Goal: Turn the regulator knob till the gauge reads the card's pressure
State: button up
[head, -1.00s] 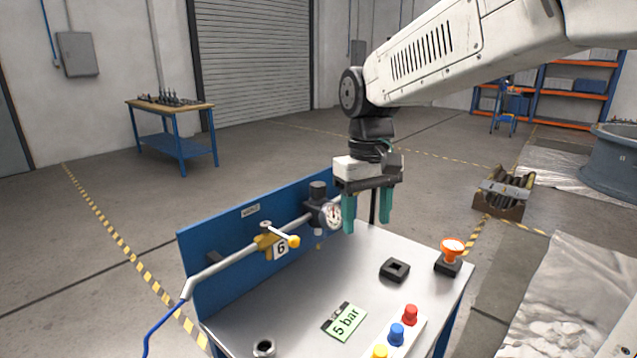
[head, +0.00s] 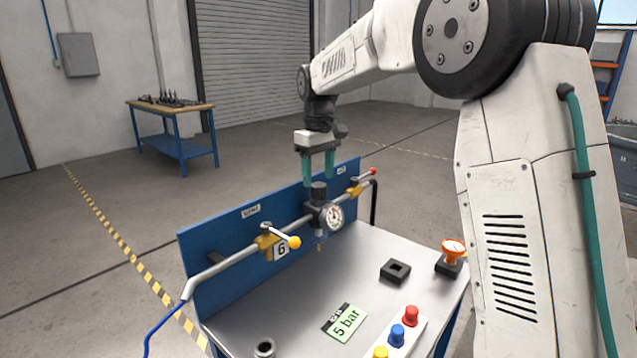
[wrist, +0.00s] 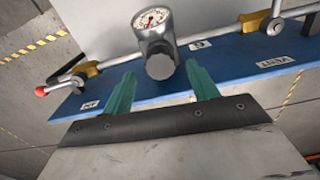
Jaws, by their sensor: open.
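The dark regulator knob (head: 318,190) stands upright on top of the regulator on the pipe; the wrist view also shows the knob (wrist: 160,67) as a grey round cap. The round white gauge (head: 335,216) is on the regulator's front; its dial (wrist: 151,18) is too small to read surely. A green card (head: 345,321) on the bench reads "5 bar". My gripper (head: 319,184) is open, its teal fingers pointing down around or just above the knob. In the wrist view the knob lies between the fingers and somewhat ahead of them; contact is not visible.
A yellow-handled valve (head: 270,241) with a "6" tag is left of the regulator, and a red-handled valve (head: 357,187) is right of it. The blue back panel (head: 220,255) stands behind the pipe.

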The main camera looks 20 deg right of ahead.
aim_at(319, 185)
jog(key=shift+f, duration=1.45)
jog(key=c, duration=1)
jog(key=shift+m, duration=1.8)
jog(key=shift+r, duration=0.1)
jog(key=o, duration=1)
notch_tip(319, 185, up, 8)
jog(key=shift+f, duration=0.1)
